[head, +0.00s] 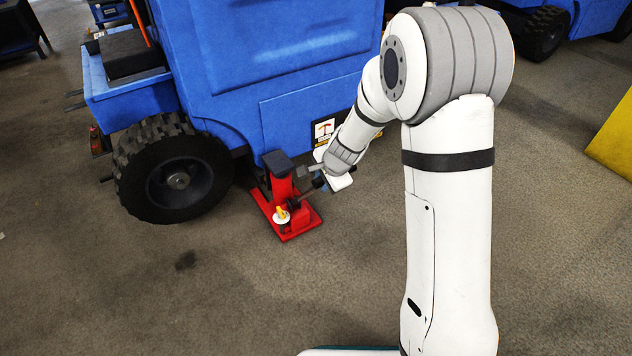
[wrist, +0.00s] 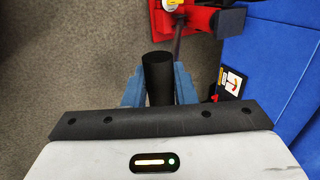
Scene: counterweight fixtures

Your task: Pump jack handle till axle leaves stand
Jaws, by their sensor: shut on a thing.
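The red jack (head: 281,188) stands on the floor beside the blue truck (head: 265,60), its black top pad close to the truck's lower edge. Its dark handle ends in a black grip (wrist: 158,78), which lies between the two blue-grey fingers of my gripper (wrist: 159,88) in the wrist view. My gripper (head: 318,175) is shut on the handle, up and to the right of the jack's base. The handle's shaft runs from the grip toward the jack (wrist: 200,18). The axle is not clearly visible, and I cannot make out a stand under it.
A big black tyre (head: 174,168) stands left of the jack. A small red object (head: 97,140) is at the truck's far left. A yellow panel (head: 612,138) is at the right edge. The floor in front of the jack is clear.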

